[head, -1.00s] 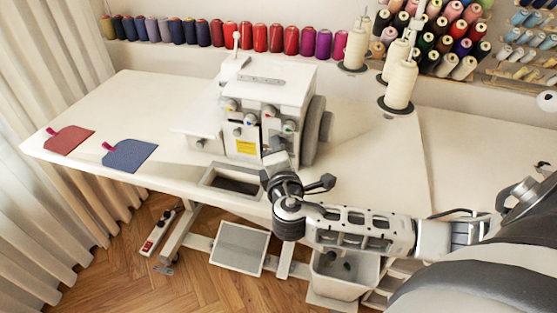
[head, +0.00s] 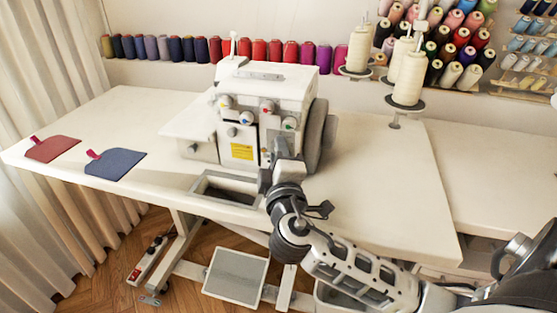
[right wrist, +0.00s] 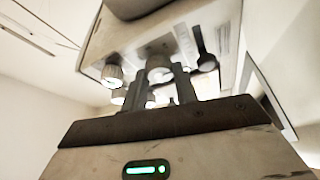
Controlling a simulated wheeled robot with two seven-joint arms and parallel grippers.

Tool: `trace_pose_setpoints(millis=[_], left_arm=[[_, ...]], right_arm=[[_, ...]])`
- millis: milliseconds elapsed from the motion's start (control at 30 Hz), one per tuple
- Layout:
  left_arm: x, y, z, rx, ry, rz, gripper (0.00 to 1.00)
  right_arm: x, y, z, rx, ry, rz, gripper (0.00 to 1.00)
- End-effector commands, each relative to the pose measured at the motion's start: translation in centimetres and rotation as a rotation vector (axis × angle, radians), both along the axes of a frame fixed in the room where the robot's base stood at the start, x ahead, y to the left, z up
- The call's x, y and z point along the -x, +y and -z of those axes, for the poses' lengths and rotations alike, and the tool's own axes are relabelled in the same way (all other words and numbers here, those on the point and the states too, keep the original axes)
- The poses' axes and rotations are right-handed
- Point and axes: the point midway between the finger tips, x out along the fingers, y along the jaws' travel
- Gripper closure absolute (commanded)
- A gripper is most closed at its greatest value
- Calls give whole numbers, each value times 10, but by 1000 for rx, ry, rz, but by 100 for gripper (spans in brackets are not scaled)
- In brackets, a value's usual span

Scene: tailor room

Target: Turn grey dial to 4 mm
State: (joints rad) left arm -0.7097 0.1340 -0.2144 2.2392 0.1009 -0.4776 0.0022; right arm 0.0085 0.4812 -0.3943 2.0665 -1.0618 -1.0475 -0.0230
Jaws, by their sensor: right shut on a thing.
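The white sewing machine (head: 262,85) stands on the table, with several dials on its front. My right gripper (head: 284,147) is at the lower right of that front, right of the yellow label, and hides what it holds in the head view. In the right wrist view, the two dark fingers of my right gripper (right wrist: 157,88) reach up to the machine front, shut on a round grey dial (right wrist: 158,74). Another ribbed dial (right wrist: 112,75) is to its left, apart from the fingers. The dial's scale cannot be read. My left gripper is not in view.
Thread cones (head: 409,78) stand right of the machine, and a row of spools (head: 259,51) lines the wall. A red fabric piece (head: 52,149) and a blue one (head: 116,163) lie at the table's left. The table (head: 385,175) is clear at right.

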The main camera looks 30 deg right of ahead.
Motion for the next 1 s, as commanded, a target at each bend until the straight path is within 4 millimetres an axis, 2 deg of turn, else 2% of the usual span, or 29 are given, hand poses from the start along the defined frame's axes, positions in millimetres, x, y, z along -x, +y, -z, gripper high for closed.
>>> trace_pose_setpoints(millis=[367,400,467,500,800,1000], left_arm=[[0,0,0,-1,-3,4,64],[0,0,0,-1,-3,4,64],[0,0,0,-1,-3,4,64],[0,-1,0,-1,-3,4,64],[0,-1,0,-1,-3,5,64],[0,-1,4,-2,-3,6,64]], right_arm=[[0,0,1,-5,-1,0,94],[0,0,1,-5,-1,0,68],[0,0,1,-5,-1,0,52],[0,0,1,-5,-1,0,49],[1,2,1,-5,-2,-2,49],[7,18,5,-7,-1,-11,49]])
